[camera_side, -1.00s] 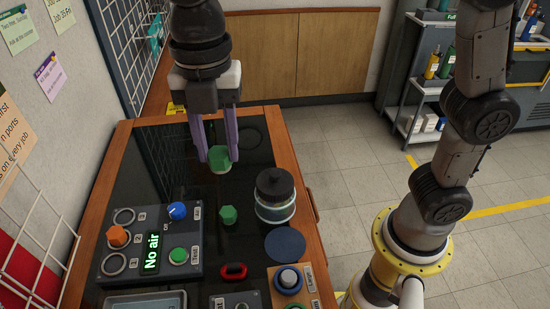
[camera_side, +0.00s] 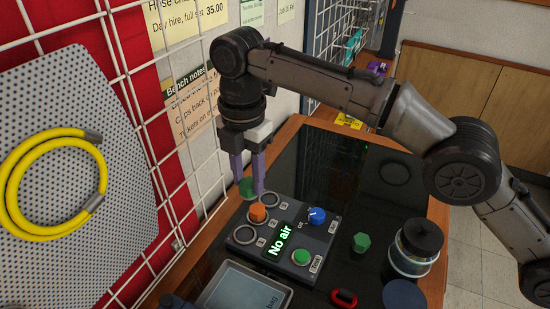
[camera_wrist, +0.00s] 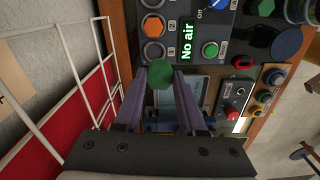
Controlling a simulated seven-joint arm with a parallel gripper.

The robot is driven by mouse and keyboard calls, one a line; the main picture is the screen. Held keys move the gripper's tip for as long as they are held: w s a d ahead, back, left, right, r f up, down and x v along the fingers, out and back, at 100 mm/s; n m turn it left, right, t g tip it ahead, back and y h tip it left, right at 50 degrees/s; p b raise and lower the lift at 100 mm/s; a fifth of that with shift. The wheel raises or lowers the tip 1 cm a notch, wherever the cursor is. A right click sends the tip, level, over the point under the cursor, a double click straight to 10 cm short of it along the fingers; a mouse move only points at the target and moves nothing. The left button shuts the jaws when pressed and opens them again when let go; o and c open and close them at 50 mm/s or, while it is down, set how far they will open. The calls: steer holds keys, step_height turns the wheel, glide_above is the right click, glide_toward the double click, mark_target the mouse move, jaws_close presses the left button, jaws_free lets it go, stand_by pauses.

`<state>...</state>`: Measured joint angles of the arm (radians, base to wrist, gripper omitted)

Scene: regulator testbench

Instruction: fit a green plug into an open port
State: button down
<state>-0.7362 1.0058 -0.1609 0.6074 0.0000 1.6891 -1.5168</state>
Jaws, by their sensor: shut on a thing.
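My gripper (camera_side: 249,184) is shut on a green plug (camera_side: 247,187), held above the left side of the grey port panel (camera_side: 327,228). In the wrist view the green plug (camera_wrist: 160,75) sits between the fingertips, just below a ringed open port (camera_wrist: 153,52). The panel has two open ports, an upper one (camera_side: 270,200) and a lower one (camera_side: 243,235). An orange plug (camera_side: 258,212) sits in the port between them. The plug appears apart from the panel; its exact height is unclear. Its underside is hidden.
Another green plug (camera_side: 361,242) stands on the dark bench near a lidded jar (camera_side: 416,246). The panel carries a blue knob (camera_side: 317,215), a green button (camera_side: 301,257) and a "No air" display (camera_side: 279,243). A tray (camera_side: 243,289) lies in front. A wire grid (camera_side: 165,120) rises at left.

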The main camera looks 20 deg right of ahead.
mark_target(241, 192)
steer(key=f, duration=0.2)
steer(key=a+f, duration=0.1)
steer(key=f, duration=0.1)
steer(key=shift+w+a+f, duration=0.15)
steer(key=shift+a+f, duration=0.05)
steer(key=shift+f, duration=0.2)
steer(key=shift+a+f, duration=0.15)
steer(key=shift+f, duration=3)
steer(key=shift+f, duration=0.5)
jaws_free()
steer(key=shift+r, duration=0.1)
step_height(241, 192, up, 8)
stand_by(0.5)
